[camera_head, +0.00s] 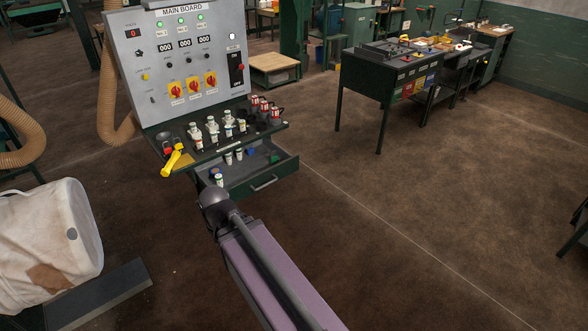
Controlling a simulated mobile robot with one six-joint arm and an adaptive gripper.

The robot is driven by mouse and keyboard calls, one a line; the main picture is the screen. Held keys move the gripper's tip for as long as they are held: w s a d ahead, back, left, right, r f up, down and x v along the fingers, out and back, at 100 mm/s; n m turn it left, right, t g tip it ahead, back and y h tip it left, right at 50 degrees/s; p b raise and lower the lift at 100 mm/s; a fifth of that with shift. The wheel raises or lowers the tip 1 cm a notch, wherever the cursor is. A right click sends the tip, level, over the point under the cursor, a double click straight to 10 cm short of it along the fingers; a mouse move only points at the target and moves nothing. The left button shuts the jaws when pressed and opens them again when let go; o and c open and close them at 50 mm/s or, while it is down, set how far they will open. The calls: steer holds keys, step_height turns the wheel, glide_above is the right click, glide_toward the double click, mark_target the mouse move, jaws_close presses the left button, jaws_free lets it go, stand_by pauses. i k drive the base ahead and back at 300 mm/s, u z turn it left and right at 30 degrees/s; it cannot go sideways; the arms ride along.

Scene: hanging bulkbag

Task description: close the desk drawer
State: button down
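The desk drawer (273,175) is dark green and sticks out open under the desk (211,155) that carries the main board. Its front has a light bar handle (264,183) and faces the lower right. Several small white bottles and a blue item lie in or over the open drawer. My purple arm link rises from the bottom middle, with a dark rounded joint just left of and below the drawer front in the picture. It covers part of the floor below the drawer. I cannot make out my gripper's fingers.
The main board (180,55) stands upright behind the desk. A white bulk bag (48,240) is at the left, above a dark plate (100,295). The floor right of the drawer is clear.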

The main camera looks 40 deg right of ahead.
mark_target(241, 179)
steer(key=z, duration=0.05)
steer(key=i, duration=1)
steer(key=u, duration=0.05)
